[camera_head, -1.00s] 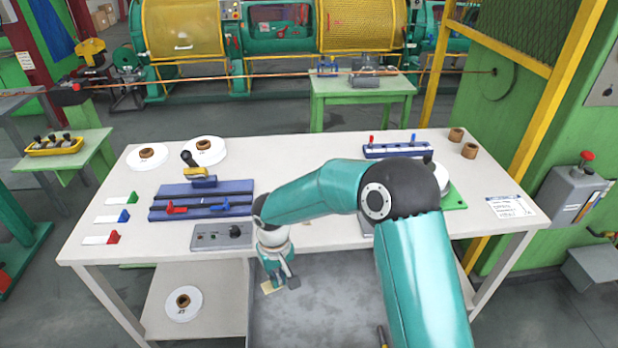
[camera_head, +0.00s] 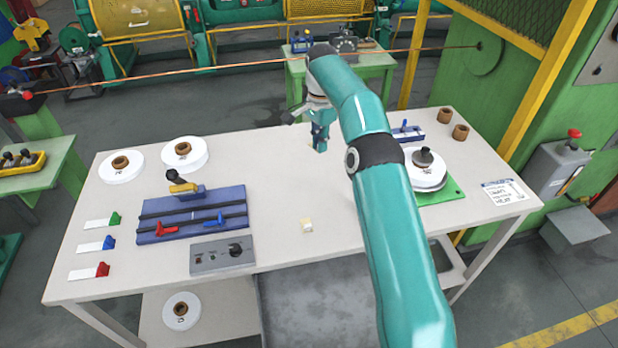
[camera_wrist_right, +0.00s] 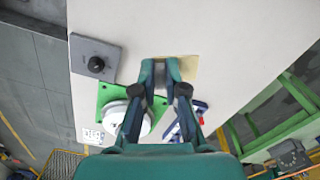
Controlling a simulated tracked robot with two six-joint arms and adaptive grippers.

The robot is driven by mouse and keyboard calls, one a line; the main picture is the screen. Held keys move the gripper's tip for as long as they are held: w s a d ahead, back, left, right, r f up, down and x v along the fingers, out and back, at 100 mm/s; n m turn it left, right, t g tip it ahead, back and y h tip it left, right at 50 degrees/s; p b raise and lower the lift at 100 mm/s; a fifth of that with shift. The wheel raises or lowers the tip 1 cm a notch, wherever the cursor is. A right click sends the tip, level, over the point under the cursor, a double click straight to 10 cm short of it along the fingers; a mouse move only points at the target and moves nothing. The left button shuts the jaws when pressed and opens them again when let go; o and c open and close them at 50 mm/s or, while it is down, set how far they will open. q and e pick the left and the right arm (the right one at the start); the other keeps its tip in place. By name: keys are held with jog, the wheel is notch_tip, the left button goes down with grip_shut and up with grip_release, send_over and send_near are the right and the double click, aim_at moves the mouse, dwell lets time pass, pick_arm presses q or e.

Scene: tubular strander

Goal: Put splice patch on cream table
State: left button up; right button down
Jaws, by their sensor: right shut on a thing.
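My right gripper (camera_head: 320,146) is above the far part of the cream table (camera_head: 275,165), near its back edge. It is shut on the splice patch, a thin tan piece that shows at the fingertips in the right wrist view (camera_wrist_right: 190,69). The fingers (camera_wrist_right: 161,65) cover part of it. In the head view only a small pale edge of the patch (camera_head: 311,146) shows. Whether it touches the tabletop I cannot tell. My left gripper is not in view.
A blue fixture (camera_head: 193,213), white spools (camera_head: 184,155) and a grey switch box (camera_head: 222,254) stand left. A green plate (camera_head: 452,192) with a white spool is at right. The table middle is mostly clear.

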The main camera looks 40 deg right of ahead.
send_near(323, 198)
notch_tip(323, 198, down, 2)
jog(key=shift+f+b, duration=0.15)
jog(key=shift+b, duration=0.75)
jog(key=shift+f+b, duration=1.3)
jog(key=shift+f, duration=1)
jog(key=shift+r, duration=0.15)
jog(key=c, duration=1.7)
grip_release()
jog(key=shift+f, duration=0.2)
jog(key=o, duration=0.5)
jog(key=shift+r, duration=0.1)
